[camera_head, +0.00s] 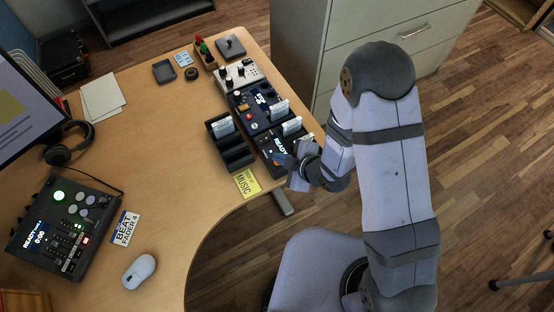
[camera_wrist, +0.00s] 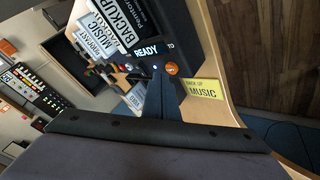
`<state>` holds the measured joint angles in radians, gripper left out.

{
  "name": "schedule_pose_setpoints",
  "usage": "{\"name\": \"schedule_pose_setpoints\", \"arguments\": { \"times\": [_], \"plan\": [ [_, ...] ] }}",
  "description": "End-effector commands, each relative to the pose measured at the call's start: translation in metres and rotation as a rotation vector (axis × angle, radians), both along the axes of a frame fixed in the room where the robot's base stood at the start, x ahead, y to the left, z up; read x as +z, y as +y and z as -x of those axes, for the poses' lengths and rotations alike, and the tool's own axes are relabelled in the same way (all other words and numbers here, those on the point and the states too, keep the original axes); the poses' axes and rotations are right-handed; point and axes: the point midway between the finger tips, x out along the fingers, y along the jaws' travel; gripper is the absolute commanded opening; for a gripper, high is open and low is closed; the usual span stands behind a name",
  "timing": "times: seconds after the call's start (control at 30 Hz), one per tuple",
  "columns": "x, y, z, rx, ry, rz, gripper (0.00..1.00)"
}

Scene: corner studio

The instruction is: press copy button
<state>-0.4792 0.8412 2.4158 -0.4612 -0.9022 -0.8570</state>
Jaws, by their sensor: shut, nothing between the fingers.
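The orange copy button (camera_wrist: 172,69) is on the front of a dark card copier (camera_head: 268,146) whose display (camera_wrist: 147,49) reads READY. Its label is too small to read fully. My gripper (camera_wrist: 159,82) is shut and empty, with its tips over the copier front just left of the button in the wrist view. In the head view my gripper (camera_head: 284,161) is at the copier's near end and partly covers it. I cannot tell whether the tips touch the copier. The button itself looks uncovered in the wrist view.
Labelled cards (camera_head: 291,126) stand in the copier. A black slotted tray (camera_head: 233,152) is to its left. A yellow "back up music" card (camera_head: 247,183) lies near the desk's front edge. A mixer (camera_head: 65,225), mouse (camera_head: 139,271) and headphones (camera_head: 70,143) are farther left.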

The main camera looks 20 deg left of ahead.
Motion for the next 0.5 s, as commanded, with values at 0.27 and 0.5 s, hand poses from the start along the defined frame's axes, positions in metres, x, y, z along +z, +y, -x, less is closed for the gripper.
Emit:
{"name": "schedule_pose_setpoints", "arguments": {
  "times": [0.27,0.5],
  "plan": [
    [-0.0008,0.0,0.0,0.0,0.0,0.0,0.0],
    [-0.0075,0.0,0.0,0.0,0.0,0.0,0.0]
  ]
}}
